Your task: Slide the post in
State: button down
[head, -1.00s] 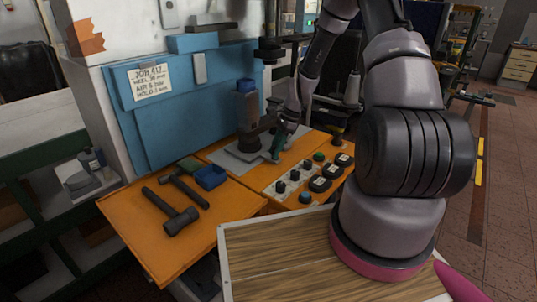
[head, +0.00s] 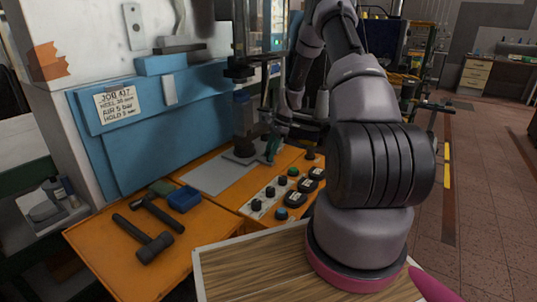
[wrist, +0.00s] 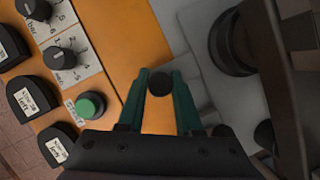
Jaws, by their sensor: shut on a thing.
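The dark upright post (head: 243,125) with a blue top stands on a light grey plate (head: 205,178) in front of the blue press panel. My gripper (head: 271,150) is low at the post's right side, its fingers green. In the wrist view my gripper (wrist: 160,82) is shut on a round black knob (wrist: 160,85), seen end-on between the fingertips. A large dark round part (wrist: 232,45), likely the post's base, lies just right of the fingers. How the knob joins the post is hidden.
An orange bench carries a row of knobs and buttons, including a green button (wrist: 88,104) close to my gripper. A hammer (head: 145,238) and a blue block (head: 184,198) lie at the front left. Dark press parts (head: 240,68) hang above the post.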

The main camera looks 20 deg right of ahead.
jog(key=shift+w+d, duration=0.2)
jog(key=shift+d, duration=0.1)
jog(key=c, duration=0.7)
grip_release()
jog(key=shift+o, duration=0.6)
jog(key=shift+a, duration=0.1)
jog(key=v, duration=1)
jog(key=shift+r, duration=0.4)
jog(key=shift+s, duration=0.1)
